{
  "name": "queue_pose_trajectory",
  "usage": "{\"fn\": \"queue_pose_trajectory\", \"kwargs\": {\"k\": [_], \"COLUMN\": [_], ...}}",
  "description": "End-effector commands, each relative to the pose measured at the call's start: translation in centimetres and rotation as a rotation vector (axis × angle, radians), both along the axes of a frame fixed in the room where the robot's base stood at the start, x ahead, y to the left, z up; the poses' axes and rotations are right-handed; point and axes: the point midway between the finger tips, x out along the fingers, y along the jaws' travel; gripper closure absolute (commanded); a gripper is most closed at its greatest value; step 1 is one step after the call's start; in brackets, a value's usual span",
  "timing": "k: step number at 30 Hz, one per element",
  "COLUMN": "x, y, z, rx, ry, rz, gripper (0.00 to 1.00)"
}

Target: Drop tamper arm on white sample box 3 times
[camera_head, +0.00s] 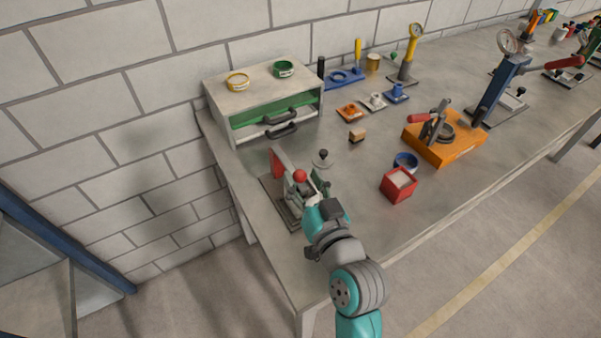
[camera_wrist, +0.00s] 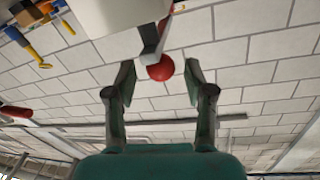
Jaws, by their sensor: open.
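The tamper stands at the near left of the bench, with a red upright (camera_head: 278,163), a dark base plate (camera_head: 270,205) and a red ball knob (camera_head: 300,175) on its arm. In the wrist view the red ball knob (camera_wrist: 160,68) sits at the end of a grey tamper arm (camera_wrist: 152,38). My gripper (camera_wrist: 159,78) is open, with its fingers on either side of the ball and a clear gap to each. In the head view my gripper (camera_head: 317,197) is beside the knob and partly covers the tamper. I cannot make out the white sample box clearly.
A drawer cabinet (camera_head: 225,97) with a green drawer stands behind the tamper. The bench's front edge is clear.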

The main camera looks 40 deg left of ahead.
Motion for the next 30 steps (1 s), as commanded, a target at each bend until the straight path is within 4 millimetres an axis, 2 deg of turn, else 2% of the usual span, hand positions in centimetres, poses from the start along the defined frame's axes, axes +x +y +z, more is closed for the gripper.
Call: {"fn": "queue_pose_trajectory", "kwargs": {"k": [6,15,16,17,22,30], "x": [0.9,1.0,1.0,1.0,1.0,1.0], "y": [1.5,1.7,1.7,1.7,1.7,1.7], "z": [0.0,0.0,0.0,0.0,0.0,0.0], "rx": [0.000,-0.001,-0.001,-0.001,-0.001,-0.003], "ry": [-0.001,0.000,0.000,0.000,-0.001,0.000], "rz": [0.001,0.000,0.000,0.000,-0.001,-0.001], "gripper": [0.46,0.46,0.49,0.56,0.99,1.00]}}
